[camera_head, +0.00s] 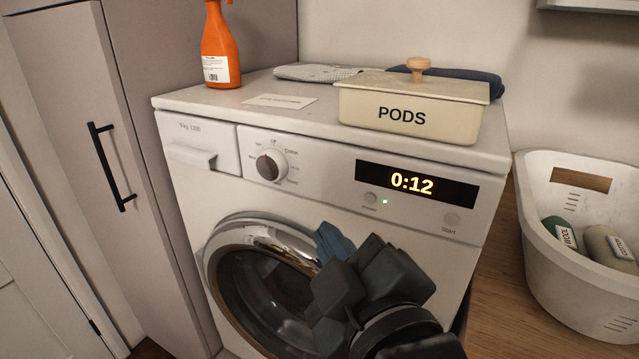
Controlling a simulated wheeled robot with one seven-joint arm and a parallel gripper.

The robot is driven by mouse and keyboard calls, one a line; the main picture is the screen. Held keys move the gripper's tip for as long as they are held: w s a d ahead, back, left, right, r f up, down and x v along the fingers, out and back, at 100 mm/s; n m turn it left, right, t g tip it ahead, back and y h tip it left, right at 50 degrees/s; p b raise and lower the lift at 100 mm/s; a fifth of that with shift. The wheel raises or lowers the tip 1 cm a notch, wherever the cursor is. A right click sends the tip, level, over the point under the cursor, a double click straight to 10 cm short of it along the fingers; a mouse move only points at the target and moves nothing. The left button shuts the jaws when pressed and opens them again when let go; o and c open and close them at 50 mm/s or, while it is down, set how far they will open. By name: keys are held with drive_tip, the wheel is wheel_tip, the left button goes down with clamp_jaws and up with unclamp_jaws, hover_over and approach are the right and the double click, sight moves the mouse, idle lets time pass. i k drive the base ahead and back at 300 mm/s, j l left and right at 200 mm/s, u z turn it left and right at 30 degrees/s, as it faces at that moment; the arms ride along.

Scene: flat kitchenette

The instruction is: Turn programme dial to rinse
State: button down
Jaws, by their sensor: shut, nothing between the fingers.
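The programme dial (271,166) is a dark round knob on the upper left of the washing machine's front panel, ringed by small printed labels. The labels are too small to read surely, so I cannot tell which programme it points to. The washing machine (190,190) is white, and its display (416,185) reads 0:12. My gripper (335,250) is shut and empty in front of the machine, below the display and at the right side of the round door (265,290). It is apart from the dial, below and to the right of it. My gripper and wrist hide part of the door.
On the machine's top stand an orange spray bottle (220,50), a cream PODS box (408,112), a card (281,100) and folded cloths. A small round button (370,198) and a Start button (452,219) sit below the display. A white basket (580,280) stands at right.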

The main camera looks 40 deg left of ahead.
sight(272, 165)
drive_tip(key=u, duration=1.3)
drive_tip(key=k+j+u, duration=0.1)
drive_tip(key=j, duration=0.15)
drive_tip(key=k+j, duration=0.1)
drive_tip(key=j, duration=0.2)
drive_tip(key=k+j+u, duration=0.15)
drive_tip(key=i+j, duration=0.05)
drive_tip(key=j, duration=0.05)
